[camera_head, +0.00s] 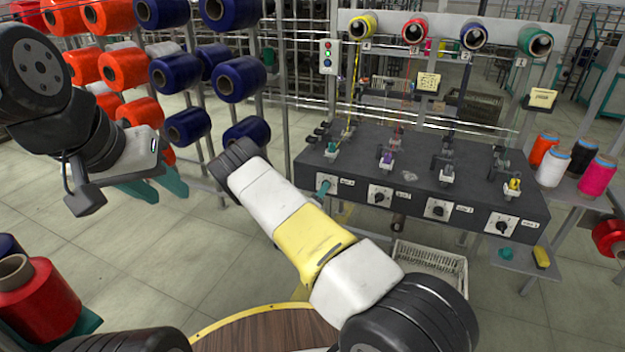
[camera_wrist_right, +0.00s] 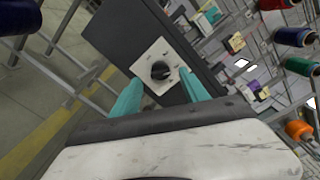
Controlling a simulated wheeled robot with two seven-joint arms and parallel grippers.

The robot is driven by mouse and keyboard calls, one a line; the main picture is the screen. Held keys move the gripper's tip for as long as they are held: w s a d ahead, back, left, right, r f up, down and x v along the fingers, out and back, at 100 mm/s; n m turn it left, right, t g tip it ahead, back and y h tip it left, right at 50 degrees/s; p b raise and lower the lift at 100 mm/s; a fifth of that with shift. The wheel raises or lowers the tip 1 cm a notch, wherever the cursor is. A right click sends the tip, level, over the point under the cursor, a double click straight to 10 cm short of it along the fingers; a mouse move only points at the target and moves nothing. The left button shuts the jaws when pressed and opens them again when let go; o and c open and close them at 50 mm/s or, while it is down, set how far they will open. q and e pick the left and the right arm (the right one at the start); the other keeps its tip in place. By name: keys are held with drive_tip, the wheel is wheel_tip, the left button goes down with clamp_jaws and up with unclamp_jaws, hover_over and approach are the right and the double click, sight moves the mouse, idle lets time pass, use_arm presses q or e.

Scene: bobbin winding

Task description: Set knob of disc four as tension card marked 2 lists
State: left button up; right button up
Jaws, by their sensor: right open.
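The dark winding machine (camera_head: 420,178) has a row of knobs on white plates along its front. The leftmost knob (camera_wrist_right: 160,70) sits on its plate (camera_wrist_right: 150,52) in the right wrist view; its plate (camera_head: 333,180) is partly covered in the head view. My right gripper (camera_wrist_right: 160,77) is open, its teal fingers on either side of this knob; contact cannot be told. In the head view my forearm hides most of it. Two yellow cards, one at the middle (camera_head: 428,81) and one at the right (camera_head: 541,97), stand above the machine, their writing unreadable. My left gripper (camera_head: 157,187) is open and empty at the left.
Racks of orange and blue bobbins (camera_head: 240,78) stand at the left. Orange, white and pink cones (camera_head: 553,168) stand right of the machine. A white crate (camera_head: 430,262) is below it, and a round wooden table (camera_head: 262,330) is in front.

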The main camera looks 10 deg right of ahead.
drive_tip(key=shift+x, duration=1.65)
clamp_jaws()
drive_tip(key=m, duration=1.1)
drive_tip(key=shift+m, duration=0.4)
drive_tip(key=shift+f, duration=0.1)
